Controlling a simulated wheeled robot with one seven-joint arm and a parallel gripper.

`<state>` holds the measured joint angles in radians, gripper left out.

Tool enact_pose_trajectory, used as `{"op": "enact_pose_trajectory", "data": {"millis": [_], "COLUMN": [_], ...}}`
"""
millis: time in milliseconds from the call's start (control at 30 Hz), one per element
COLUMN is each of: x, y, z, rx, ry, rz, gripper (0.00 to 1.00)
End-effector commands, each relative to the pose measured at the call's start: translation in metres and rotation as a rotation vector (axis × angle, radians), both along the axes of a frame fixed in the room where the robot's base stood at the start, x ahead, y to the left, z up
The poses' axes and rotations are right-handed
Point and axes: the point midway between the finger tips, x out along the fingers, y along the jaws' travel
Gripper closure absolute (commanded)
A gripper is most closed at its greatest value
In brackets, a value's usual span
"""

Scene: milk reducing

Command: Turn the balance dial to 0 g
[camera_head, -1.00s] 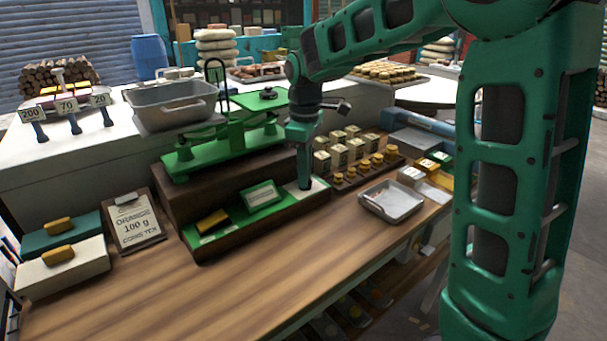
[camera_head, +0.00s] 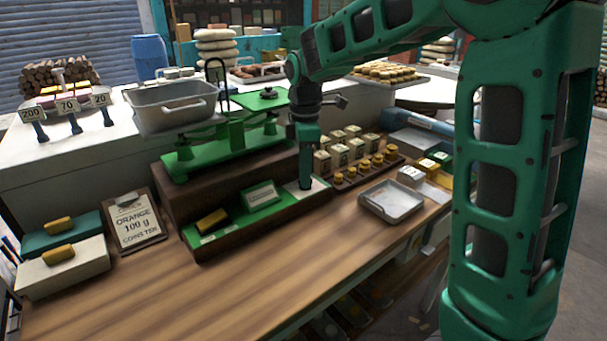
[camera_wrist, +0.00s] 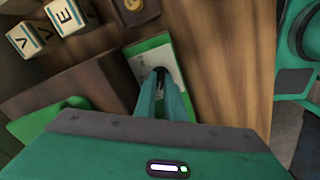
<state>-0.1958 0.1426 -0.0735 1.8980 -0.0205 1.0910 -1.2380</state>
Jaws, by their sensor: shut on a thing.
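The green balance (camera_head: 232,142) stands on a dark brown wooden block, with a grey metal scoop pan (camera_head: 172,104) on its left and a flat green plate (camera_head: 261,98) on its right. My gripper (camera_head: 305,186) points down at the white dial plate (camera_head: 318,184) at the right end of the green tray in front of the balance. In the wrist view my gripper (camera_wrist: 161,76) is shut on the dark dial knob (camera_wrist: 161,70), over the pale dial plate (camera_wrist: 149,66). The fingers hide most of the knob, and the dial's reading is not legible.
Brass weights (camera_head: 365,167) and lettered blocks (camera_head: 340,154) stand close to the right of my gripper. A metal tray (camera_head: 391,201) sits further right. The front counter is clear.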

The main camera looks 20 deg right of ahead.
Motion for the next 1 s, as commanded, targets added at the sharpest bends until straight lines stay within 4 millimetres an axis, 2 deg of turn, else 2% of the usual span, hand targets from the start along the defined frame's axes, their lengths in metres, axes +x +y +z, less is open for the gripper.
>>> {"op": "enact_pose_trajectory", "data": {"millis": [267, 300, 367, 633, 767, 867, 1000], "x": [0.005, 0.005, 0.005, 0.002, 0.002, 0.003, 0.004], "y": [-0.004, -0.004, -0.004, -0.002, -0.001, -0.001, -0.001], "z": [0.003, 0.003, 0.003, 0.002, 0.007, 0.019, 0.045], "rx": [-0.001, -0.001, -0.001, 0.000, 0.000, 0.001, 0.001], "ry": [-0.015, -0.015, -0.014, -0.007, -0.007, -0.007, -0.010], "rz": [-0.010, -0.011, -0.011, -0.005, -0.004, -0.004, -0.005], "gripper": [1.00, 0.86, 0.72, 0.72, 0.72, 0.72, 0.72]}}
